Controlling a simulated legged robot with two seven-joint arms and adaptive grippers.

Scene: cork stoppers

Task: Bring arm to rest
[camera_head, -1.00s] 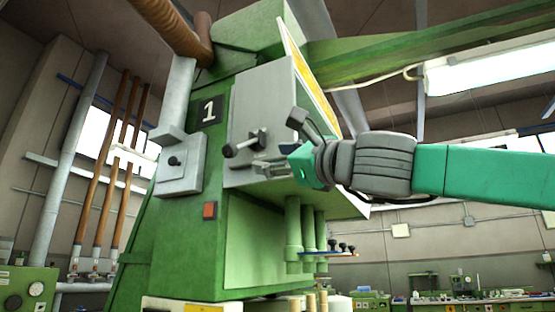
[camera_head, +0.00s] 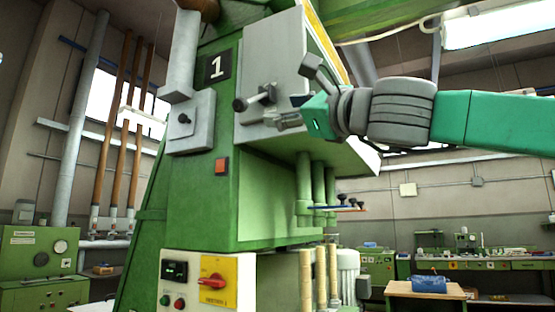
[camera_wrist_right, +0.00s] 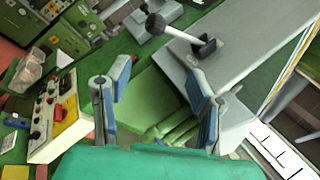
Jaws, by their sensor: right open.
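My right arm, teal with a ribbed grey joint, comes in from the right in the head view. Its gripper (camera_head: 290,116) is in front of the grey upper box of the green machine (camera_head: 196,215), close to a lever with a dark knob (camera_head: 254,99). In the right wrist view the gripper (camera_wrist_right: 158,100) has two blue-and-grey fingers spread apart with nothing between them. The lever (camera_wrist_right: 180,32) shows beyond the fingertips there, apart from them. My left gripper is not in view.
A control panel with a red rotary switch (camera_head: 211,282) is low on the machine. A table with a blue item (camera_head: 429,284) stands at the lower right. Green cabinets (camera_head: 40,265) stand at the left.

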